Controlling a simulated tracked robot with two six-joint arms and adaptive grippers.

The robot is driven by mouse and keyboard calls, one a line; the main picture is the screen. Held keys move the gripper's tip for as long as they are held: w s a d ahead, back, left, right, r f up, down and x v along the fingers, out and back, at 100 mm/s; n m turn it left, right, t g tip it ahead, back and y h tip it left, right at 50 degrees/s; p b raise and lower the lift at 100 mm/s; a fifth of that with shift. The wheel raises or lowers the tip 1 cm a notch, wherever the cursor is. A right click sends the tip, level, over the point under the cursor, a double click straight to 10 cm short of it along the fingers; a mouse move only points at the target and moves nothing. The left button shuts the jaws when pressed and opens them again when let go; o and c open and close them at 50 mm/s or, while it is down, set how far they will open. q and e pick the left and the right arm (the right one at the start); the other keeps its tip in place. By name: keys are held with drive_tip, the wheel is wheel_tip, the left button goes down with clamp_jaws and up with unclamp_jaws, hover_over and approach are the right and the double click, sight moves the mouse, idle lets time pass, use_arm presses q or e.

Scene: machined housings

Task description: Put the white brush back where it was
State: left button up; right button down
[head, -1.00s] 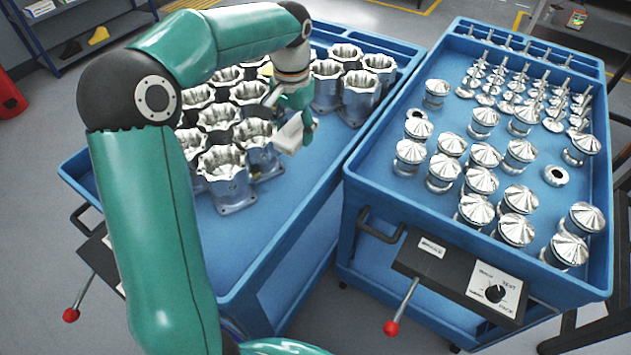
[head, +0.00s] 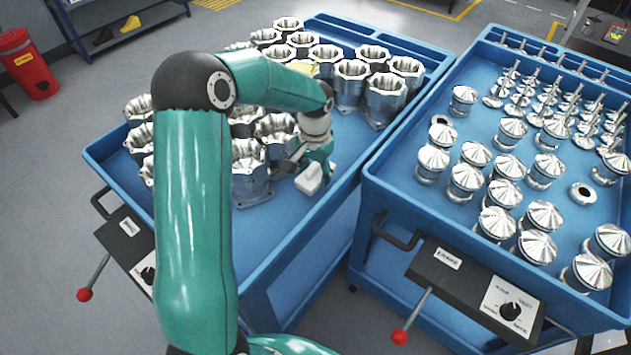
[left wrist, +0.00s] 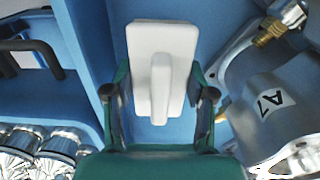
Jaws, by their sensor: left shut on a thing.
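The white brush (head: 311,180) is a pale block with a raised bar handle, low over the blue floor of the left cart's tray (head: 345,190), right of the front housing (head: 250,172). I cannot tell whether it touches the tray. My left gripper (head: 308,163) is shut on it from above. In the left wrist view the brush (left wrist: 152,50) sits between the two fingers of the left gripper (left wrist: 158,97), handle towards the camera. The brush's underside is hidden. My right gripper is in no view.
Grey machined housings with open scalloped tops (head: 352,82) stand in the left cart, some hidden behind my left arm. The right cart (head: 400,215) holds many shiny metal parts. Bare tray floor lies around the brush.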

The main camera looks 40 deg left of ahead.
sight(315, 182)
use_arm(q)
drive_tip(key=shift+f, duration=1.8)
drive_tip(key=shift+f, duration=0.1)
drive_tip(key=o, duration=1.2)
wheel_tip(315, 182, up, 12)
drive_tip(key=shift+r, duration=0.1)
